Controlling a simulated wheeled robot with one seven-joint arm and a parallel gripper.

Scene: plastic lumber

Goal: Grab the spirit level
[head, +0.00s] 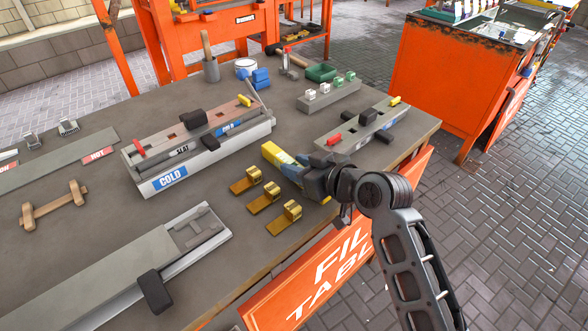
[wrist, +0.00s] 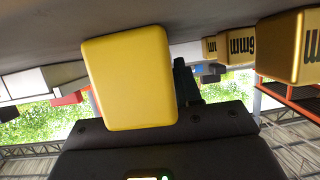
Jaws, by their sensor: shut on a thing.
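The spirit level (head: 275,154) is a yellow bar near the middle of the table in the head view. My gripper (head: 293,170) comes in from the right and is shut on it. The fingers hide part of its body. In the wrist view the level's yellow end (wrist: 128,78) fills the middle, close to the grey table surface. I cannot tell whether it touches the table or is slightly raised.
Several brass blocks (head: 290,212) stand on the table (head: 240,238) just left of my gripper. A long grey tray labelled COLD (head: 198,176) lies farther left. A grey fixture with a red handle (head: 350,137) stands just behind the gripper.

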